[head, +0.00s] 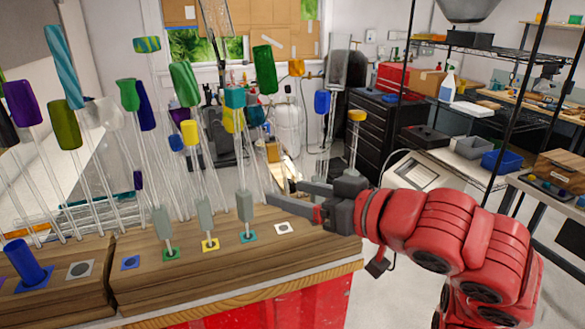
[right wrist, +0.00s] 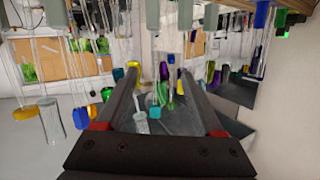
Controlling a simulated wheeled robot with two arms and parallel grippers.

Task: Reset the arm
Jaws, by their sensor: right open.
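My right gripper (head: 285,194) reaches in from the right, low over the right end of the wooden rack (head: 300,245), close to the white-marked hole (head: 284,228). In the right wrist view its two fingers (right wrist: 160,72) are spread, with nothing visibly held between them. Glass rods with grey sleeves stand upright at the green-marked hole (head: 170,254), yellow-marked hole (head: 210,245) and teal-marked hole (head: 249,237). The blue-marked hole (head: 130,262) looks empty. My left gripper is not in view.
Many clear rods with coloured tops crowd the left and middle, including a green top (head: 264,69) and a blue top (head: 322,102). A blue peg (head: 24,262) stands on the left rack. Black wire shelving (head: 500,55) stands at the right. The rack rests on something red (head: 270,308).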

